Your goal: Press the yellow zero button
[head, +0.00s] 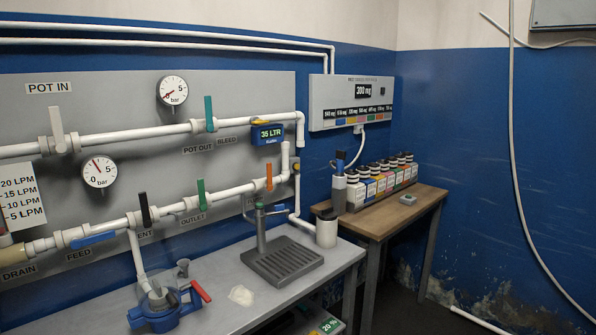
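A blue meter (267,134) with a display reading "35 LTR" sits on the upper white pipe, right of the "BLEED" label. A yellow part (263,122) shows along its top edge. No "zero" marking is legible, so I cannot tell whether this is the zero button. A grey wall panel (351,103) to the right has a small dark display in mg and a row of small coloured patches, one of them yellowish. My gripper is not in view.
White pipes with coloured lever valves and two gauges (173,91) cover the left wall board. A grey bench (215,315) holds a blue pump (160,312) and a tap over a drain grid (283,262). A wooden table (425,203) carries several coloured bottles. A hose (515,150) hangs at right.

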